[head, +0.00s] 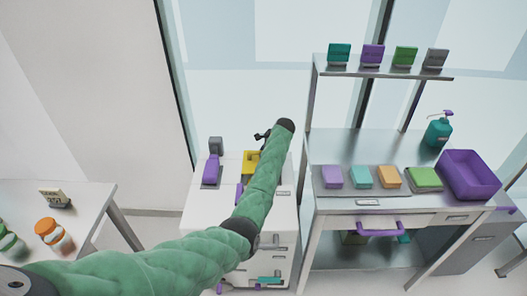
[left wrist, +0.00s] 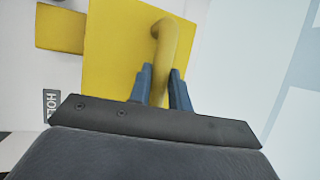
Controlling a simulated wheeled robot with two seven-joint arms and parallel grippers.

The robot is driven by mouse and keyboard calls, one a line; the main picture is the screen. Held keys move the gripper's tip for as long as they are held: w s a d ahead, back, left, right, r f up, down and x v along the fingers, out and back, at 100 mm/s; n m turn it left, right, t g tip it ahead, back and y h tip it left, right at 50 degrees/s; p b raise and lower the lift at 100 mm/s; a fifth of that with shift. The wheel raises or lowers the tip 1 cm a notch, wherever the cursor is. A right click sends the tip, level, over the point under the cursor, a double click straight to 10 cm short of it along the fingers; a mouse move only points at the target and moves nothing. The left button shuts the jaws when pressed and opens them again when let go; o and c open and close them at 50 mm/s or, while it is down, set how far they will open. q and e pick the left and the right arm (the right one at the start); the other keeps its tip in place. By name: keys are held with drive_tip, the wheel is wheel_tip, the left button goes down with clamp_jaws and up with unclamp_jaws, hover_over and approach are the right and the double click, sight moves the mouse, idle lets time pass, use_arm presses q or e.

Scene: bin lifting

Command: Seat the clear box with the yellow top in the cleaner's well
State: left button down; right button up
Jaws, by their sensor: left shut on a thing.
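The yellow top (left wrist: 115,50) of the box fills much of the left wrist view, with a curved yellow handle (left wrist: 176,38) standing up from it. My left gripper (left wrist: 160,80) is shut on this handle, with a blue finger on each side. In the head view the yellow top (head: 250,158) shows over the white cabinet (head: 193,210), partly behind my green arm. The fingers are hidden there. The clear walls of the box and the cleaner's well cannot be made out. My right gripper is in neither view.
A purple item (head: 211,170) stands on the cabinet's left side. The metal bench (head: 320,205) at right holds several coloured packs and a purple bin (head: 468,172), with a teal pump bottle (head: 438,130) behind. A white table (head: 100,200) with jars stands at left.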

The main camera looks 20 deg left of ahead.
use_arm(q)
drive_tip(key=shift+f, duration=0.1)
drive_tip(key=shift+p, duration=0.45)
idle(0.4)
drive_tip(key=shift+f, duration=0.1)
drive_tip(key=c, duration=1.2)
unclamp_jaws()
